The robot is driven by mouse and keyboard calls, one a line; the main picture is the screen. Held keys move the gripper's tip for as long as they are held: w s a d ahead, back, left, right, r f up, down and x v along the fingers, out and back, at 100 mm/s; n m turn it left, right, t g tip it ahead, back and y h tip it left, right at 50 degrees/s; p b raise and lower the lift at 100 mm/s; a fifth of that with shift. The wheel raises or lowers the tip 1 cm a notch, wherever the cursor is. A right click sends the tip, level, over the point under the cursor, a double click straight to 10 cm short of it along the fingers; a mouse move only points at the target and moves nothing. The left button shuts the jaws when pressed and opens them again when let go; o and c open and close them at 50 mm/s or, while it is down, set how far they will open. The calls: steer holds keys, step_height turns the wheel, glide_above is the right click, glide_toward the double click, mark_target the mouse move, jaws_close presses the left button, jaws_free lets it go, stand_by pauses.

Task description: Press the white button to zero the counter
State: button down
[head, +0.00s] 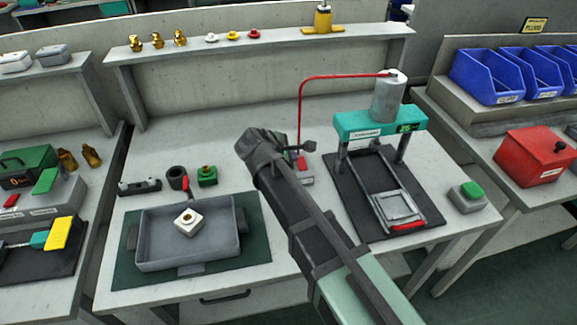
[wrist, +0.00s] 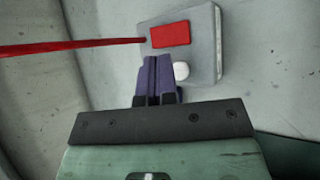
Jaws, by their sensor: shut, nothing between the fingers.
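The white button (wrist: 182,71) is a small round knob on the face of a grey counter box (wrist: 205,45), below its red display (wrist: 170,36) in the wrist view. My gripper (wrist: 158,62) is shut and empty. Its dark purple fingertips overlap the lower left of the box in that view, just left of the button. I cannot tell whether they touch the box. In the head view the counter box (head: 305,176) is partly hidden behind my arm, and the button and fingertips cannot be made out.
A red cable (head: 300,108) runs from the press's grey cylinder (head: 388,98) down to the counter box. The teal press (head: 380,124) stands right of my arm. A grey tray (head: 160,262) holding a white block (head: 188,222) lies left. A green button box (head: 467,197) stands farther right.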

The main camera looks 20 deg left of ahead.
steer(key=shift+f, duration=0.1)
steer(key=shift+f+b, duration=0.35)
steer(key=shift+b, duration=0.1)
steer(key=shift+f+b, duration=0.4)
stand_by(0.6)
steer(key=shift+r+p, duration=0.85)
step_height(320, 180, up, 5)
steer(key=p, duration=0.5)
steer(key=shift+r, duration=0.1)
